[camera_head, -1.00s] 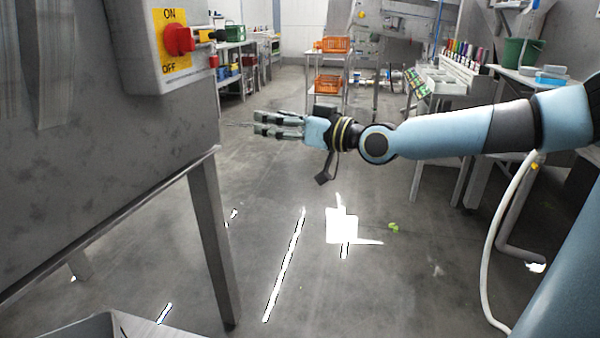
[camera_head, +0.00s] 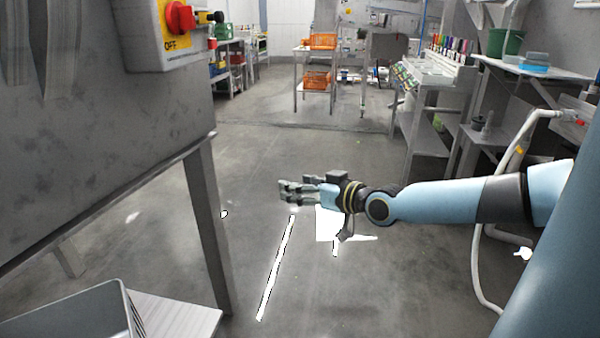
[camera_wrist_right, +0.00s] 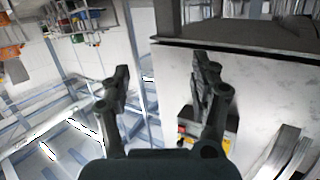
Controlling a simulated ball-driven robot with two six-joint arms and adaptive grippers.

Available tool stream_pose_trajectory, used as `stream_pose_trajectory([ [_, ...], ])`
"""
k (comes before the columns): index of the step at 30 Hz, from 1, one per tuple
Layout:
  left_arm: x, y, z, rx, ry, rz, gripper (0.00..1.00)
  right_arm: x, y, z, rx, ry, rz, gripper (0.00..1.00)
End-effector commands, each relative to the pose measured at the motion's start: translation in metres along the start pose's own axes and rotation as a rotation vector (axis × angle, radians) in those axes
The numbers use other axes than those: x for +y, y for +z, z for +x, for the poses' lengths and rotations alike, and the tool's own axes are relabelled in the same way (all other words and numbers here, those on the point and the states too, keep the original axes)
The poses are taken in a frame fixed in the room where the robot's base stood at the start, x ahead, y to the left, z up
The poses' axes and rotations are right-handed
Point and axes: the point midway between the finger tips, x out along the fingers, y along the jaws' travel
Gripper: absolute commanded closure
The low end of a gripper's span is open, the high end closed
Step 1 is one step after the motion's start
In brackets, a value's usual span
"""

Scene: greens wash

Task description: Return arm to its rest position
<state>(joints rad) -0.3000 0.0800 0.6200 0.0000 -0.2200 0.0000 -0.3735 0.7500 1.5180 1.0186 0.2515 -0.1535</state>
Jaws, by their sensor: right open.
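My right gripper (camera_head: 285,192) is at the end of my right arm, which reaches in from the right in the head view. It hangs in free air over the floor, pointing left toward the metal cabinet (camera_head: 95,130). In the right wrist view, the two dark fingers of my right gripper (camera_wrist_right: 160,85) stand apart with nothing between them. My left arm and gripper are not in view.
A red and yellow ON/OFF switch (camera_head: 180,18) sits on the cabinet. A grey bin (camera_head: 75,312) and a pale board (camera_head: 175,315) are at lower left. A bench (camera_head: 440,75) and a shelf (camera_head: 535,70) line the right. The middle floor is open.

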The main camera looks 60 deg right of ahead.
Motion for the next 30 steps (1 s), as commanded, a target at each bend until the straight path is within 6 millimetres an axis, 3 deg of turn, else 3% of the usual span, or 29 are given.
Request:
stream_pose_trajectory([
  [5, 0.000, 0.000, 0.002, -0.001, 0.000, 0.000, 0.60, 0.001, 0.011, -0.001, -0.013, 0.008, 0.000, 0.38],
  [25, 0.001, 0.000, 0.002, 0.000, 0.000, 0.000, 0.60, -0.003, 0.014, -0.001, -0.011, 0.012, 0.016, 0.38],
  [26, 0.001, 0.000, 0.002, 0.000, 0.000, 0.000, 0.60, -0.006, 0.019, -0.002, -0.011, 0.016, 0.032, 0.38],
  [28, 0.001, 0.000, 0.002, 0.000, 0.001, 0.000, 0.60, -0.007, 0.046, -0.008, -0.036, 0.050, 0.070, 0.38],
  [30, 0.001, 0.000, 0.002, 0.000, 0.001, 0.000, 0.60, -0.007, 0.087, -0.017, -0.092, 0.086, 0.076, 0.38],
])
